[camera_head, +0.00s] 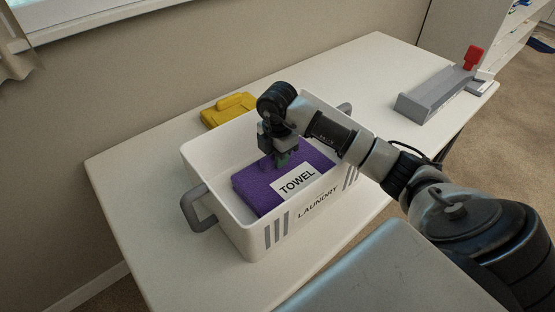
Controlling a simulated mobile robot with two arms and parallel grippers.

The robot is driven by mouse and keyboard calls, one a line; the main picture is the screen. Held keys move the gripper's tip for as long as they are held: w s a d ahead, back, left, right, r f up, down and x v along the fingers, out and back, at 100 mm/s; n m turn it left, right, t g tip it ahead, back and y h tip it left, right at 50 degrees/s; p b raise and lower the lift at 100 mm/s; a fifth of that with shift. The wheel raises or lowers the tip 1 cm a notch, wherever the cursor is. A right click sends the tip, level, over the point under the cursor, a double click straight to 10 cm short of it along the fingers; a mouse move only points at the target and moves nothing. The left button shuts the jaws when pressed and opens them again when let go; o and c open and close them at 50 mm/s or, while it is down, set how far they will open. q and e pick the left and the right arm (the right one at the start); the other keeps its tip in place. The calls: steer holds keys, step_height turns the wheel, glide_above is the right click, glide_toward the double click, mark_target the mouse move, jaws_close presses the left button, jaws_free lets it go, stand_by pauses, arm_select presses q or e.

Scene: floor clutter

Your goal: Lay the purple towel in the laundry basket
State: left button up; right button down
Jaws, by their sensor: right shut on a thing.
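The purple towel (256,192) is a folded block with a white label reading TOWEL. It is inside the white laundry basket (239,237), which is marked LAUNDRY and has grey handles at its ends. My right gripper (283,160) reaches down into the basket from above and is shut on the towel's far edge. The fingertips are partly hidden against the towel. I cannot tell whether the towel touches the basket floor. My left gripper is not in view.
The basket stands on a white table (138,217). A yellow object (229,109) lies behind the basket, near the wall. A grey tray (433,96) with a red item (473,57) is at the far right. The table is clear between them and at the left.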

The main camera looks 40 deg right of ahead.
steer(key=shift+f, duration=1)
steer(key=c, duration=0.9)
jaws_free()
steer(key=shift+f, duration=0.1)
step_height(320, 180, up, 12)
steer(key=shift+r, duration=0.2)
